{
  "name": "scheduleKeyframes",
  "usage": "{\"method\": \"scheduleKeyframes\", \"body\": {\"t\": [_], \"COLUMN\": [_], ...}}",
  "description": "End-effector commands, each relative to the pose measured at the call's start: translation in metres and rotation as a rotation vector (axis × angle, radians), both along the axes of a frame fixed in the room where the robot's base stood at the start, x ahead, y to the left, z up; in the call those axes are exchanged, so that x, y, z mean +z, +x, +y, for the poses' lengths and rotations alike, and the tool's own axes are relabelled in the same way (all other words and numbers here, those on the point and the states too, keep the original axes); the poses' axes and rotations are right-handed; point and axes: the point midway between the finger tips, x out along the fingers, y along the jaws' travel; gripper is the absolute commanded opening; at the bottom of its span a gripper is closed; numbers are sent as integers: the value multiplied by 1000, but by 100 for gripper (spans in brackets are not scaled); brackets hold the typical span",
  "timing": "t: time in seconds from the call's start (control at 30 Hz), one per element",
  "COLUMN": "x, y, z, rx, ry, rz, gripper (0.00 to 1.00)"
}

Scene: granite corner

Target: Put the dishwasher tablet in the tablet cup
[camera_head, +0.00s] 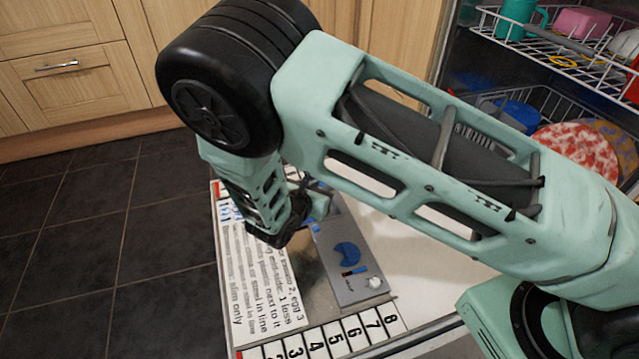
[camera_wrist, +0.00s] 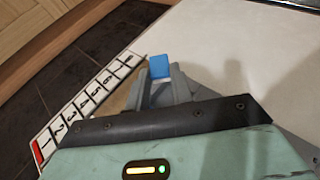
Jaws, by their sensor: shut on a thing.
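My gripper (camera_wrist: 161,80) is shut on a blue block, the dishwasher tablet (camera_wrist: 159,66), which sticks out past the fingertips in the wrist view. In the head view my gripper (camera_head: 313,214) is over the upper left part of a grey dispenser panel (camera_head: 350,292), with a small bit of blue at its tip. The panel lies on the white door and bears a dark blue rounded shape (camera_head: 347,254). I cannot clearly make out the tablet cup; the panel's upper end is partly hidden by my gripper and arm. I cannot tell whether the tablet touches the panel.
A printed text sheet (camera_head: 262,285) lies left of the panel, and a numbered strip (camera_head: 325,339) runs along the door's near edge. A wire rack (camera_head: 560,50) with dishes stands at upper right. Wooden cabinets (camera_head: 70,75) and dark floor tiles (camera_head: 90,220) are at left.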

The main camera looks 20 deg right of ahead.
Motion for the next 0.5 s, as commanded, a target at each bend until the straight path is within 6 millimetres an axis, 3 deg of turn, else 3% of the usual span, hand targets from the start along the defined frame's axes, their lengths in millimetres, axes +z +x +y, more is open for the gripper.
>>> {"method": "scheduleKeyframes", "body": {"t": [0.5], "x": [-42], "y": [0], "z": [0], "rx": [0], "ry": [0], "rz": [0], "gripper": [1]}}
